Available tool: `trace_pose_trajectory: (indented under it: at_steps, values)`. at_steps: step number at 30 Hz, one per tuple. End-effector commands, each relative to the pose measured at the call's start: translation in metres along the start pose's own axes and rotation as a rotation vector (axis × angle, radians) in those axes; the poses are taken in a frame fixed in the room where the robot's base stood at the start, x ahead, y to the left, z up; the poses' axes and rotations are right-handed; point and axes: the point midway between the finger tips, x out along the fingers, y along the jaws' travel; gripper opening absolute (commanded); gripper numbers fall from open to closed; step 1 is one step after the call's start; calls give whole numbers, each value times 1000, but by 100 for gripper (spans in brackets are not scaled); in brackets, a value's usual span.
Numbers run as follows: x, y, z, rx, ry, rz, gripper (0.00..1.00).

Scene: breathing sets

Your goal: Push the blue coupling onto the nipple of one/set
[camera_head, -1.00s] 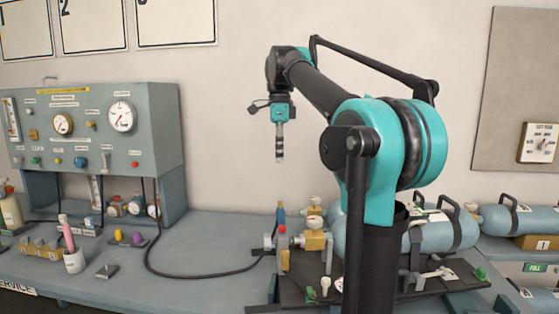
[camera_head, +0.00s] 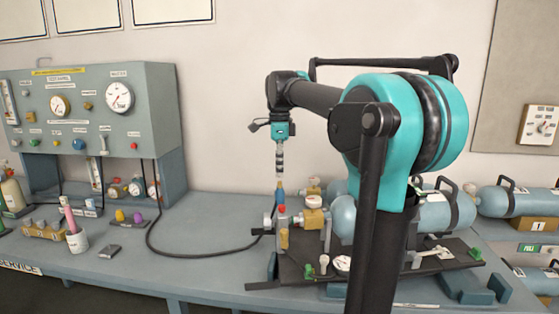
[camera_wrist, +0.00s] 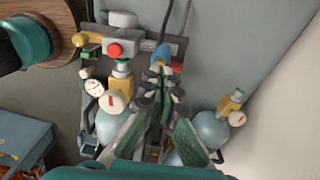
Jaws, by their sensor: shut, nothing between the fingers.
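The blue coupling (camera_head: 280,189) stands upright at the left end of the breathing set (camera_head: 313,216) on the bench. The black hose (camera_head: 200,256) runs from the control panel to this end of the set. My gripper (camera_head: 281,178) is shut and empty, pointing straight down just above the coupling. In the wrist view my gripper (camera_wrist: 160,72) has its fingertips close together beside the blue coupling (camera_wrist: 162,53), which they partly hide. I cannot tell whether they touch it. The nipple under the coupling is not clearly visible, nor is how far the coupling sits on it.
The set has a red knob (camera_head: 282,209), brass valve parts and pale blue cylinders (camera_head: 343,216) close by. A grey control panel (camera_head: 100,110) stands at the left. A white cup (camera_head: 77,241) and small coloured items stand on the bench (camera_head: 205,218). The space above is clear.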

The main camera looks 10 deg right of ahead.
Motion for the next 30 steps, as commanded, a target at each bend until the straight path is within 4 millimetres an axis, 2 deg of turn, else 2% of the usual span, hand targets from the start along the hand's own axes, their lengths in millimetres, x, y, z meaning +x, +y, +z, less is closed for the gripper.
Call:
trace_pose_trajectory:
  at_steps: [3,9,30]
  values:
    - [13,0,0,0,0,0,0]
    - [27,0,0,0,0,0,0]
    - [32,0,0,0,0,0,0]
